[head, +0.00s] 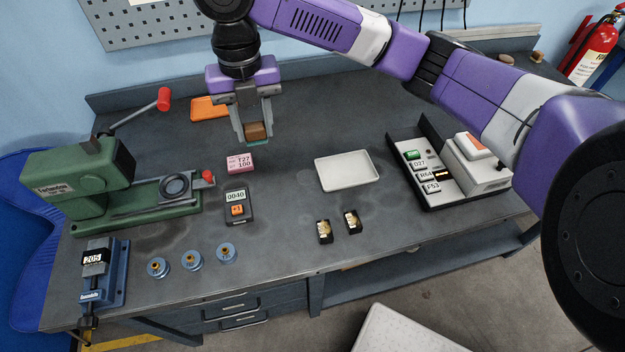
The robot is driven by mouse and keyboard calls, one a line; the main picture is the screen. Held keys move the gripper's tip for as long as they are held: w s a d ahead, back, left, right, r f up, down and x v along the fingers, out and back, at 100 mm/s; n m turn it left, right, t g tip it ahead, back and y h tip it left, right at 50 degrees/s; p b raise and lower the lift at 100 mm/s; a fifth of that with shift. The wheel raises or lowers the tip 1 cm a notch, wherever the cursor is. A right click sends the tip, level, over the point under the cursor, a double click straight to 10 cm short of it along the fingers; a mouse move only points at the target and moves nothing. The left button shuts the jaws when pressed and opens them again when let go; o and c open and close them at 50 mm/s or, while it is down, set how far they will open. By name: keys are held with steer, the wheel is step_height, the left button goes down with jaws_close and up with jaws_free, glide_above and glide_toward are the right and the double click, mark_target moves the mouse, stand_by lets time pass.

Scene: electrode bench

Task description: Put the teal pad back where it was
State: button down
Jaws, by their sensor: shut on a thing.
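My gripper (254,130) is above the bench at the back, left of centre, pointing down. It is shut on a small block with a brown top and a thin teal layer underneath, which I take as the teal pad (259,142). The fingers hide its sides. The pad appears to be held above the bench, behind a pink pad (240,163) marked T27 100 that lies on the bench. An orange tray (208,108) lies behind and left of my gripper. A shallow white tray (347,171) lies empty to the right.
A green press (80,172) with a red-knobbed lever stands left. A grey meter (238,207) sits in front of the pink pad. Several blue-based parts (191,260), a blue vise (98,275) and two small dark blocks (325,231) stand nearer. A switch box (474,163) stands right.

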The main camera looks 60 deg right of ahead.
steer(key=shift+s+d+f, duration=0.25)
steer(key=shift+s+d, duration=0.45)
steer(key=shift+d, duration=0.1)
steer(key=p, duration=0.1)
glide_above(277, 194)
step_height(277, 194, down, 14)
steer(key=shift+s+d, duration=0.1)
steer(key=shift+f+p, duration=0.35)
steer(key=shift+f, duration=2.45)
steer(key=shift+f, duration=0.2)
steer(key=c, duration=0.9)
jaws_free()
steer(key=shift+r, duration=0.1)
